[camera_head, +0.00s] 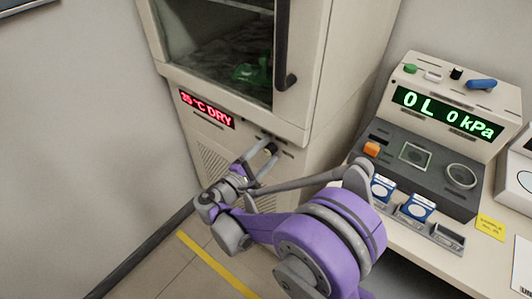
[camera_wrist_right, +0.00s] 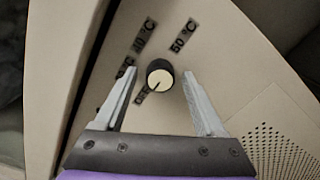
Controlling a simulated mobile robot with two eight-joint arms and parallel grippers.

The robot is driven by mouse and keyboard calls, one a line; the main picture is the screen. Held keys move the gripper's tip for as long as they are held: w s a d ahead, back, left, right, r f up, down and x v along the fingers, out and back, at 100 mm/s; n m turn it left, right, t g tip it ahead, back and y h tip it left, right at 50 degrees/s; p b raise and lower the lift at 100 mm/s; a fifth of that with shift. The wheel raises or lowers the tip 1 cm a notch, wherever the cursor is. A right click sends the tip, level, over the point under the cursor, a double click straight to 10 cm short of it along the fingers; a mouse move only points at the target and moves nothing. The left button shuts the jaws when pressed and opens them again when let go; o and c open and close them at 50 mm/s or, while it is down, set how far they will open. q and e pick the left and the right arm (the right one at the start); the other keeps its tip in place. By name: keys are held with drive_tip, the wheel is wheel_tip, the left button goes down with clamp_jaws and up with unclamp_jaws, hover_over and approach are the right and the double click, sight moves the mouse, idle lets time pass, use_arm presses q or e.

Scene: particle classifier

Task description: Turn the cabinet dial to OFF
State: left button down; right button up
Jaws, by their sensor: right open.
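The cabinet dial (camera_wrist_right: 160,77) is a black knob with a cream cap on the cabinet's beige lower panel. A short dark mark on its cap points to the lower left in the right wrist view. Labels stand around it, including 50 °C at upper right and a partly hidden one starting with O at lower left (camera_wrist_right: 141,97). My right gripper (camera_wrist_right: 160,71) is open, with one finger on each side of the dial and gaps between. In the head view the right gripper (camera_head: 271,148) reaches the dial from below. My left gripper is not in view.
The cabinet's red display (camera_head: 207,109) ends in 5 °C DRY; its first digit is unclear. The glass door (camera_head: 220,45) with a dark handle (camera_head: 284,45) is above the dial.

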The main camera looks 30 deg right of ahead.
drive_tip(key=shift+a, duration=0.1)
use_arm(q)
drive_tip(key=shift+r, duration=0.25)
use_arm(e)
drive_tip(key=v, duration=1)
drive_tip(key=shift+s+a, duration=0.15)
drive_tip(key=shift+a, duration=0.15)
drive_tip(key=s+d+f+m+g+y, duration=0.3)
drive_tip(key=s+d+f+y, duration=0.2)
drive_tip(key=s+d+y, duration=0.25)
drive_tip(key=s+a+f+m+y, duration=0.4)
drive_tip(key=s+a+m+y, duration=0.4)
drive_tip(key=s, duration=0.4)
use_arm(q)
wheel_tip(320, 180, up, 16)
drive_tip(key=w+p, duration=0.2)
drive_tip(key=p, duration=1.2)
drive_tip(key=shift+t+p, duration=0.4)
use_arm(e)
wheel_tip(320, 180, up, 17)
drive_tip(key=w+n+t+y, duration=0.1)
drive_tip(key=w, duration=0.1)
drive_tip(key=shift+f+t, duration=0.25)
drive_tip(key=shift+t, duration=0.05)
